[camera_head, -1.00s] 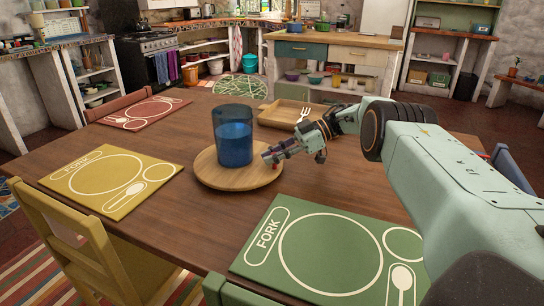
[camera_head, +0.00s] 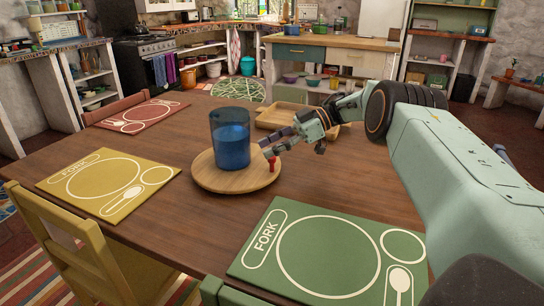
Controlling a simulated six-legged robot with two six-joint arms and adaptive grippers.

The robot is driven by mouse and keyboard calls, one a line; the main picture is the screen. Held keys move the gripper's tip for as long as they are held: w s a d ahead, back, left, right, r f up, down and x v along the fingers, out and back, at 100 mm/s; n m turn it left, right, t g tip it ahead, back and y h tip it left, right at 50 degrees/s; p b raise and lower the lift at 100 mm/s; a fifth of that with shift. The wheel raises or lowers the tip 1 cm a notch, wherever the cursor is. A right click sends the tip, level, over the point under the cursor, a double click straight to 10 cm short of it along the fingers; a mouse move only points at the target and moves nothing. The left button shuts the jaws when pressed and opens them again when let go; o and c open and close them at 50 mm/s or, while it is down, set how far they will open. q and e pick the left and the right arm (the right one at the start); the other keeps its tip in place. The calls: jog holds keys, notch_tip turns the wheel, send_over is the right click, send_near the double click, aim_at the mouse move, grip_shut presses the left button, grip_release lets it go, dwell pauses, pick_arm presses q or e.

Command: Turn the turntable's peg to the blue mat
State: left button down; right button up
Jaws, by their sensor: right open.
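The round wooden turntable (camera_head: 215,178) lies on the table with a translucent blue tumbler (camera_head: 231,142) standing upright on it. Its red peg (camera_head: 271,164) stands at the right edge of the disc. My right gripper (camera_head: 270,147) is open, with its fingertips just above and beside the peg. I cannot tell whether they touch it. No blue mat shows; my right arm covers the table's right side. My left gripper is out of view.
A green mat (camera_head: 330,256) lies at the front, a yellow mat (camera_head: 106,183) at the left and a red mat (camera_head: 141,115) at the far left. A wooden tray (camera_head: 276,118) sits behind the turntable, partly hidden by my arm.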

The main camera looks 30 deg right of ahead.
notch_tip(320, 180, up, 5)
jog(key=shift+r, duration=0.5)
